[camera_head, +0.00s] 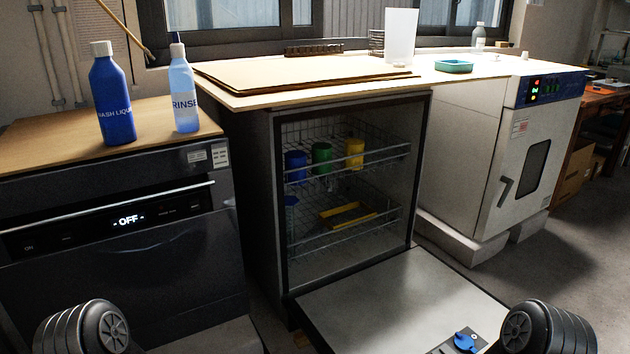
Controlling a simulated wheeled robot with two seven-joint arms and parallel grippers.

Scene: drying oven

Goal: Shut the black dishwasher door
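The dishwasher (268,200) with a dark frame stands open in the middle. Its door (400,295) is folded down and lies out flat toward me, pale inner face up, with its near end cut off by the picture edge. A blue round part (465,342) sits on the door's near right. Two wire racks (345,160) are inside, with blue, green and yellow cups on the upper one and a yellow tray on the lower one. Dark rounded parts of my arms show at the bottom left and right, but neither gripper is visible.
A dark appliance (110,270) showing "OFF" stands at left, with a wash bottle (112,95) and a rinse bottle (183,92) on top. A white drying oven (505,165) stands at right, its door shut. The floor at right (560,265) is clear.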

